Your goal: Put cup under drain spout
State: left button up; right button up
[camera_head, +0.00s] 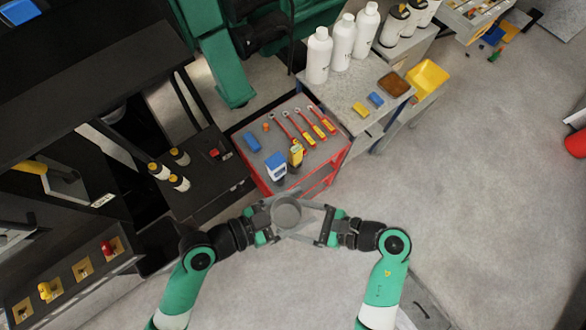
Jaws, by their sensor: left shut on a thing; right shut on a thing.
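A round grey cup (287,212) is held in the air in front of the red tool cart, its open top facing the camera. My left gripper (273,216) comes in from the left and is shut on the cup's left side. My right gripper (310,221) reaches in from the right and is shut on the cup's right side; its exact contact is hard to make out. I cannot pick out a drain spout with certainty. The dark genset (90,70) stands at the left.
White bottles (342,42) stand on a grey table behind. A dark box with small bottles (205,165) is left of the cart. Open floor (470,180) lies right.

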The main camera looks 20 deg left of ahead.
pick_arm(q)
jog(key=o, duration=1.3)
pick_arm(e)
grip_shut()
pick_arm(q)
jog(key=w+a+r+t+y, duration=0.1)
jog(key=w+a+r+t, duration=0.2)
jog(key=r, duration=0.7)
jog(key=w+a+r+n+t, duration=0.1)
jog(key=w+r+t, duration=0.1)
jog(key=w+r, duration=0.5)
jog(key=w+a+r+t+y, duration=0.1)
jog(key=w+a+r+t, duration=0.15)
jog(key=r, duration=0.95)
jog(key=s+a+r+n+t+y, duration=0.1)
jog(key=s+a+r+n+t, duration=0.1)
jog(key=r, duration=0.6)
jog(key=s+a+r+n+t+y, duration=0.2)
jog(key=s+r+t, duration=0.1)
jog(key=r, duration=0.5)
jog(key=s+a+r+n+t+y, duration=0.2)
jog(key=r+t, duration=0.1)
jog(key=r, duration=0.5)
jog(key=shift+s+r+t, duration=0.35)
jog(key=shift+r, duration=0.05)
